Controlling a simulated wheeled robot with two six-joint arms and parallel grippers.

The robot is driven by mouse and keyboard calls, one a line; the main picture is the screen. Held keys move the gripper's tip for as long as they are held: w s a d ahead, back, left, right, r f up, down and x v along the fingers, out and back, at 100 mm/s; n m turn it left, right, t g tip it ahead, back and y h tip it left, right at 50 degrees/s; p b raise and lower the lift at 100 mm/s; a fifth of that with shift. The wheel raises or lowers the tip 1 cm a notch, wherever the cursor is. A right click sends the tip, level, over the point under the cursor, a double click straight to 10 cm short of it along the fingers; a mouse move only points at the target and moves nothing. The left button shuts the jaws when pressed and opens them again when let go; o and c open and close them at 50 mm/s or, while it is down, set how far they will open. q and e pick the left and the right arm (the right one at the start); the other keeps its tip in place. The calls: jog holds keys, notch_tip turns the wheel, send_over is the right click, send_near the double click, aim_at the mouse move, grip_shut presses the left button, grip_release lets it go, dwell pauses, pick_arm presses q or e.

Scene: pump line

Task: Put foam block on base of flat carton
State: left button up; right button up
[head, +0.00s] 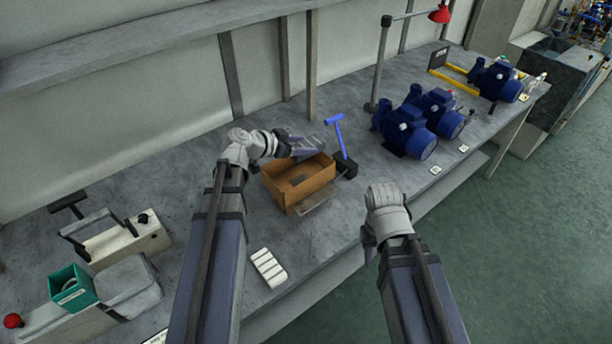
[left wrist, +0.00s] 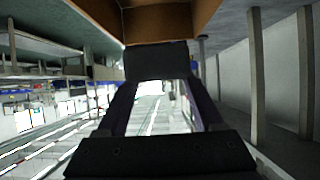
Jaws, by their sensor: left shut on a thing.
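The open brown carton (head: 312,190) stands on the grey bench, with a flap lying out at its front. My left gripper (head: 310,148) is over the carton's back edge and is shut on a dark grey block, seemingly the foam block. The block (left wrist: 156,61) shows between the fingertips in the left wrist view, with the carton's brown wall (left wrist: 158,22) beyond it. A dark patch lies on the carton's floor; I cannot tell if it is shadow. My right gripper (head: 368,240) is in front of the bench, its fingers mostly hidden by the wrist.
A blue T-handled tool (head: 338,135) on a black base stands right behind the carton. Blue pumps (head: 412,133) stand further right. A white ribbed piece (head: 268,267) lies front left. A green box (head: 72,289) and a cream device (head: 125,240) stand at the left.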

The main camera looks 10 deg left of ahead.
aim_at(302, 178)
pick_arm(q)
jog(key=shift+f+b, duration=5.1)
jog(key=shift+r, duration=0.15)
jog(key=o, duration=1.3)
jog(key=shift+s+a+r, duration=0.15)
jog(key=shift+s, duration=0.05)
jog(key=p+v, duration=0.5)
jog(key=v, duration=0.5)
jog(key=shift+s+r+p, duration=0.1)
jog(key=shift+p, duration=0.2)
jog(key=shift+s+a+r, duration=0.2)
jog(key=shift+s+a, duration=0.25)
